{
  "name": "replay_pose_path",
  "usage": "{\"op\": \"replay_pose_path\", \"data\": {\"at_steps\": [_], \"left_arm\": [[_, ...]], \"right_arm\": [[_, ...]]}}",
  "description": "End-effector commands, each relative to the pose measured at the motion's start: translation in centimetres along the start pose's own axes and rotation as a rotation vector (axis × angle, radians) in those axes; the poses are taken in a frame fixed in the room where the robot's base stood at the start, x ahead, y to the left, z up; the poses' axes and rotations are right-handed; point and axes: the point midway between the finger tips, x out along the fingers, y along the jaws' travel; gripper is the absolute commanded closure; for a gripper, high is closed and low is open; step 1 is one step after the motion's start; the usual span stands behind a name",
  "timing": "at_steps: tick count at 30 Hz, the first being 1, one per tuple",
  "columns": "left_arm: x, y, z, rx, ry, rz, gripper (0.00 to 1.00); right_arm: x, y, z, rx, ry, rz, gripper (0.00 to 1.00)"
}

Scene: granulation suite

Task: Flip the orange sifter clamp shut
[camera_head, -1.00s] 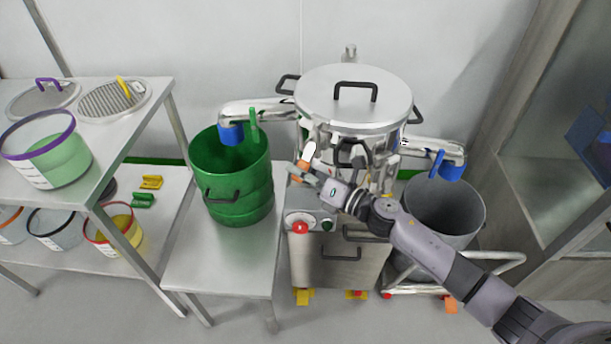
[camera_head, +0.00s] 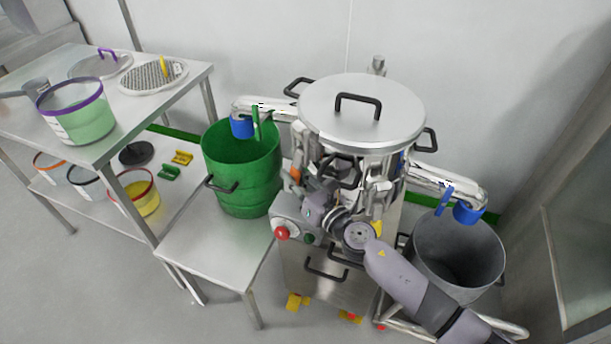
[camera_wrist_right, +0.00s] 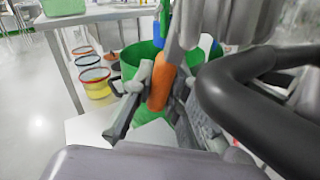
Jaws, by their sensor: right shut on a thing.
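The steel sifter (camera_head: 318,108) stands in the middle of the head view with its round lid on. The orange clamp handle (camera_head: 295,174) shows as a small patch at the sifter's left front side. In the right wrist view the orange handle (camera_wrist_right: 160,84) is roughly upright, between the grey fingers. My right gripper (camera_head: 303,186) is shut on the orange handle; its fingers (camera_wrist_right: 155,92) hide part of it. Whether the clamp is latched cannot be told, as my gripper and arm cover its lower part. My left gripper is in neither view.
A green drum (camera_head: 240,195) stands left of the sifter on a steel table (camera_head: 215,250). A grey drum (camera_head: 450,285) stands at the right. A black bar handle (camera_wrist_right: 245,95) runs close to my right gripper. A shelf table (camera_head: 150,108) with tubs is at the left.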

Motion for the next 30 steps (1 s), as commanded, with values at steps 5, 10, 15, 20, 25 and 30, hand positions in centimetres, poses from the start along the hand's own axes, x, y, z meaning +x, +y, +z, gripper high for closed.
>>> {"op": "replay_pose_path", "data": {"at_steps": [5,10,15,20,25,30], "left_arm": [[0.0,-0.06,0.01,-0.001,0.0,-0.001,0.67],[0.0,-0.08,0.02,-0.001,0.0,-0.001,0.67],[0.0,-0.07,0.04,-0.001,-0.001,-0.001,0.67],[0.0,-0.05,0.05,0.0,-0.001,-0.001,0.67],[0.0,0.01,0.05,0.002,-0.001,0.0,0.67],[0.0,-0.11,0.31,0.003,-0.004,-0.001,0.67]], "right_arm": [[0.07,-0.07,-0.04,-0.015,0.0,-0.002,1.0],[0.05,-0.11,-0.04,-0.016,0.001,-0.003,1.0],[0.04,-0.12,-0.05,-0.014,0.001,-0.003,0.77],[0.04,-0.09,-0.03,-0.011,0.001,-0.002,0.66],[0.04,-0.07,-0.03,-0.01,0.0,-0.002,0.65],[-0.12,-0.07,-0.03,-0.01,0.0,-0.002,0.65]]}}
